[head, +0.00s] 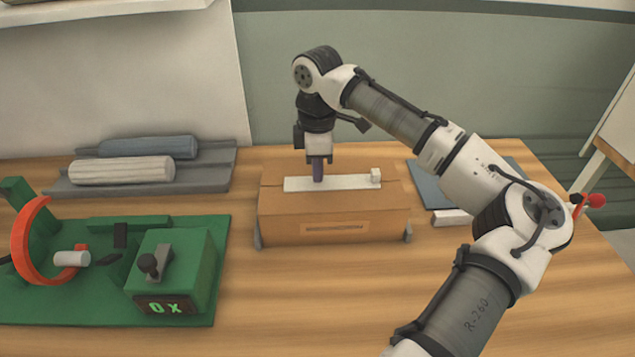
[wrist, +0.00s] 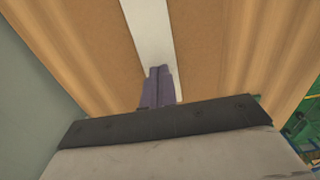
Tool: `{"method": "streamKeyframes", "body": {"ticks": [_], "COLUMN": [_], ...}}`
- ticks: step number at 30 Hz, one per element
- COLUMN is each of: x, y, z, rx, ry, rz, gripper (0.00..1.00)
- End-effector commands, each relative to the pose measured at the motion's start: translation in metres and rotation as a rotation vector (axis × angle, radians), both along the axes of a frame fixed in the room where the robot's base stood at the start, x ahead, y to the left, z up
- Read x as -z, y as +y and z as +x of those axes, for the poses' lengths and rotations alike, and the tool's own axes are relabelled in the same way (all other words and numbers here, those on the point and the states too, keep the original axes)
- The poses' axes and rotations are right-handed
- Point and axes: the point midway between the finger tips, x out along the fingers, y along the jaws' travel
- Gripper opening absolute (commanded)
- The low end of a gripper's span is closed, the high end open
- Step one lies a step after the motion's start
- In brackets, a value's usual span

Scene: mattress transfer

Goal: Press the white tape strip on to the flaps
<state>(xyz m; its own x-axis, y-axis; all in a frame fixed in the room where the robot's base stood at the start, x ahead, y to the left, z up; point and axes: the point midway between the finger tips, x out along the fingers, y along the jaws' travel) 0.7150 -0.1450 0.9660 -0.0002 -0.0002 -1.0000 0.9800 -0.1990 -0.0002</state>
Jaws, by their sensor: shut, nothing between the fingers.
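The white tape strip (head: 345,183) lies lengthwise along the top of a brown cardboard box (head: 290,218), over its flaps. A small white block (head: 376,175) sits at the strip's right end. My gripper (head: 318,178) points straight down, shut and empty, with its purple fingertips at the strip left of its middle. In the wrist view the fingertips (wrist: 160,72) are together over the strip (wrist: 150,35), which runs away from them between the brown flaps (wrist: 110,50). Whether the tips touch the strip or hover just above it, I cannot tell. The strip under the fingers is hidden.
A green fixture (head: 75,312) with an orange ring (head: 22,240) and a display stands at the left. A grey tray (head: 215,165) with two rolls is behind it. A blue-grey mat (head: 430,190) lies right of the box. Grey brackets (head: 408,234) stand at the box's front corners.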

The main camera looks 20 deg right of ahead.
Motion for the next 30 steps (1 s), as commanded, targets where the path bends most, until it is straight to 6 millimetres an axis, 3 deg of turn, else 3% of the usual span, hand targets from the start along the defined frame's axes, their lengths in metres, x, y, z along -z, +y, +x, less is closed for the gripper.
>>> {"method": "streamKeyframes", "body": {"ticks": [30], "x": [0.0113], "y": [0.0001], "z": [-0.0002], "rx": [0.0], "ry": [0.002], "rz": [0.0], "gripper": [0.0]}}
